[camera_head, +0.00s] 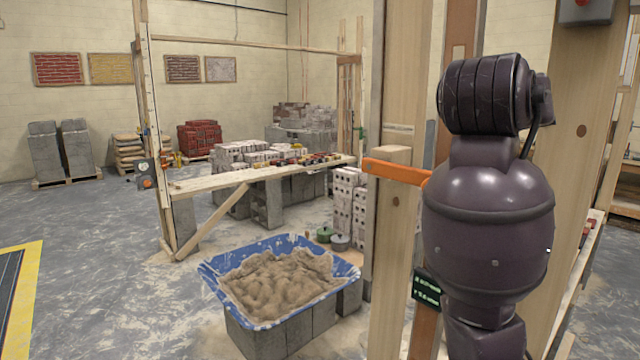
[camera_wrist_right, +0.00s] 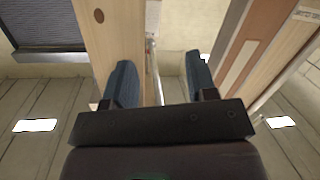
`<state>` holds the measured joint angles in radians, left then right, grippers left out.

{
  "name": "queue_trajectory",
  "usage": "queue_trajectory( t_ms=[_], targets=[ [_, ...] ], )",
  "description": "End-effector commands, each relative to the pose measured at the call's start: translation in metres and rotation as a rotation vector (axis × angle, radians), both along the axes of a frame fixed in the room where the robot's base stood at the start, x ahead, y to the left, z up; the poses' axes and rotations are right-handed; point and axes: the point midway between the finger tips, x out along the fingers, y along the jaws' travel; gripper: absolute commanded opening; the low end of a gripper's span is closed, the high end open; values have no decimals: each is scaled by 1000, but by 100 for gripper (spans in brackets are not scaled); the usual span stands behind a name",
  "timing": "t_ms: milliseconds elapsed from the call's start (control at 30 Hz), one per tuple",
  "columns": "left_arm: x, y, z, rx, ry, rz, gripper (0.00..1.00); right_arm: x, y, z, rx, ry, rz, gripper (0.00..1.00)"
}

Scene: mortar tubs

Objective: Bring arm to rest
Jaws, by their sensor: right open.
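My right arm (camera_head: 487,200) rises at the right of the head view, its dark purple links bent upward in front of wooden posts. My right gripper (camera_wrist_right: 157,85) shows in the right wrist view with two blue-grey fingers apart and nothing between them. Behind the fingers are a wooden post (camera_wrist_right: 110,38) and a thin pale rod; how far off they are I cannot tell. The right gripper's fingers are out of the head view. My left gripper is in neither view.
A blue tub (camera_head: 212,283) of mortar stands on grey blocks in front. A plank bench (camera_head: 215,184) with bricks is behind it. A wooden post (camera_head: 400,220) with an orange bar (camera_head: 395,170) stands close beside my right arm. Grey floor (camera_head: 95,240) is open at left.

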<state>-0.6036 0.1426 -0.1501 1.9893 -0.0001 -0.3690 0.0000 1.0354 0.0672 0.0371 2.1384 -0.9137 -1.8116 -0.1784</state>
Motion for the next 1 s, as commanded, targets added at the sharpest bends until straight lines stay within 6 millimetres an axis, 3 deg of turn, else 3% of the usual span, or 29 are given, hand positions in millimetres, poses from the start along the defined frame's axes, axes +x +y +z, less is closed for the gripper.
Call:
queue_trajectory(
  t_ms=[33,200,467,767,1000],
  targets=[
    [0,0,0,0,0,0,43,5,-4,-24,-4,38,12,52],
    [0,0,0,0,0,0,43,15,-14,-95,-7,144,67,52],
    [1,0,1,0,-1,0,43,8,-27,-204,16,306,153,52],
    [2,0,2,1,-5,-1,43,-32,-37,-324,85,492,250,52],
    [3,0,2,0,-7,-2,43,-85,-39,-407,172,635,322,52]
  ],
)
